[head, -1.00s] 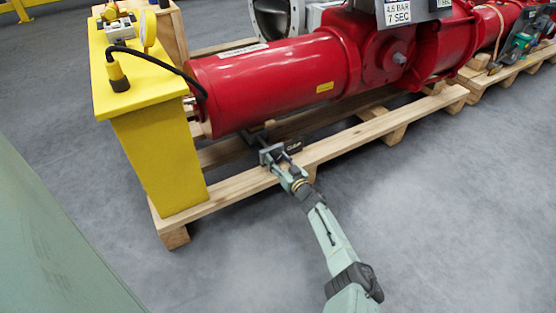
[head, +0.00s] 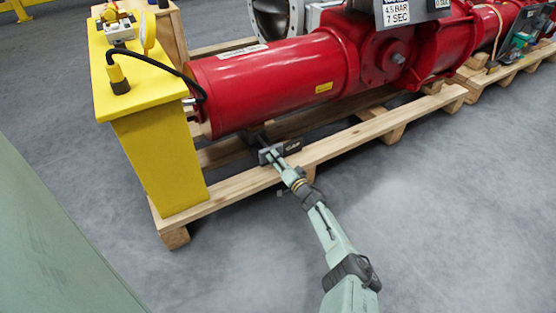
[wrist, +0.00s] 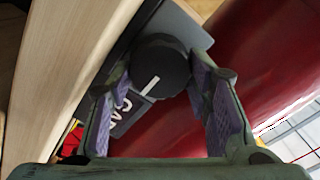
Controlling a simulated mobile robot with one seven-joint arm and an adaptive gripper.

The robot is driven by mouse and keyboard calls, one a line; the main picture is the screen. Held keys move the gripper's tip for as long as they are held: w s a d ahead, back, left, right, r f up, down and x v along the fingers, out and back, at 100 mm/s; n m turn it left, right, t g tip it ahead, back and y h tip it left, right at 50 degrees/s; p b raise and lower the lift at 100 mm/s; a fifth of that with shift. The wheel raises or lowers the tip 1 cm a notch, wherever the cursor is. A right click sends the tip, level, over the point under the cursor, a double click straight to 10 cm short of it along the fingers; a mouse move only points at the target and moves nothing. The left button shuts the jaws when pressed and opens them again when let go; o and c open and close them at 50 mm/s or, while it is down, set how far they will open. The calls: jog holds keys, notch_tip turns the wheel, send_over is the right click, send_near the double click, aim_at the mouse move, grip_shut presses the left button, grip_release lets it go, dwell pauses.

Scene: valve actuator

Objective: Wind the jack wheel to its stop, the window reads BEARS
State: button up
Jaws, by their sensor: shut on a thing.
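The jack wheel (wrist: 162,68), a dark round knob with a white line on its face, sits low under the red cylinder. My gripper (wrist: 168,78) has its two purple-padded fingers on either side of the wheel, shut on it. In the head view my gripper (head: 268,156) is at the pallet's near edge, and it hides the wheel there. A dark plate with white letters (wrist: 131,108) shows just behind the wheel; it is also beside my gripper in the head view (head: 292,147). Its letters are partly covered or too small to read surely.
The red actuator cylinder (head: 270,80) lies above the wheel on a wooden pallet (head: 340,147). A yellow cabinet (head: 155,155) with a black cable stands to the left. The grey floor (head: 450,210) in front and to the right is clear.

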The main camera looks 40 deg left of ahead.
jog(key=shift+w+m, duration=0.1)
jog(key=shift+m, duration=0.5)
jog(key=o, duration=1.2)
